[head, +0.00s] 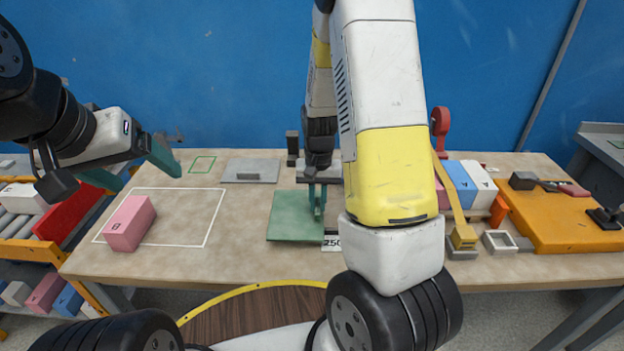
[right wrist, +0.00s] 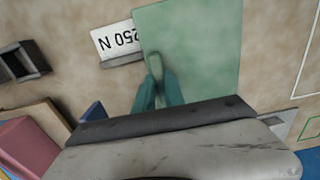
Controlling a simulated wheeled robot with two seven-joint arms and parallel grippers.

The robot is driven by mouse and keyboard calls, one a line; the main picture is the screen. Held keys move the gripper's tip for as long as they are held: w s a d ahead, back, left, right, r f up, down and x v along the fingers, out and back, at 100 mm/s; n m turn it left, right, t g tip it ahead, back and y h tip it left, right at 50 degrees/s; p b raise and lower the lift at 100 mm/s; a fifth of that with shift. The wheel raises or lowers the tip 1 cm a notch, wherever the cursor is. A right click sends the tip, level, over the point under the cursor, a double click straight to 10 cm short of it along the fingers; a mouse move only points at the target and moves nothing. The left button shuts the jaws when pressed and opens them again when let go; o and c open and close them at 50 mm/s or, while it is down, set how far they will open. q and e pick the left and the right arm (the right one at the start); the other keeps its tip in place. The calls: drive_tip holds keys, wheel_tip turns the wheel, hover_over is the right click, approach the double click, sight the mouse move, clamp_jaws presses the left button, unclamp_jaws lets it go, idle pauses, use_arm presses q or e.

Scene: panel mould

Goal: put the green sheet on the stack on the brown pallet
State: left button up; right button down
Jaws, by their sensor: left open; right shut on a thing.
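The green sheet (head: 288,222) is a flat square at the middle of the table, beside a "250 N" label. My right gripper (head: 317,200) points down over its right part and is shut on it. In the right wrist view the fingers (right wrist: 157,82) meet at the left edge of the sheet (right wrist: 200,40). I cannot tell whether the sheet rests on the table or is slightly lifted. My left gripper (head: 135,170) is open and empty above the table's left end. I cannot make out the brown pallet or its stack; my right arm hides part of the table.
A pink block (head: 131,222) lies within a white outline at the left. A flat grey plate (head: 251,170) lies behind the sheet. Blue (head: 459,183) and white (head: 482,185) blocks, a small grey frame (head: 499,242) and an orange board (head: 560,228) occupy the right.

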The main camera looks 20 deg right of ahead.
drive_tip(key=w, duration=0.2)
drive_tip(key=w+d, duration=0.1)
drive_tip(key=w, duration=0.2)
drive_tip(key=w+d, duration=0.1)
drive_tip(key=w, duration=0.1)
drive_tip(key=shift+w+f, duration=0.35)
drive_tip(key=shift+w, duration=0.05)
drive_tip(key=shift+f, duration=1.75)
drive_tip(key=shift+f, duration=0.1)
drive_tip(key=c, duration=1.4)
unclamp_jaws()
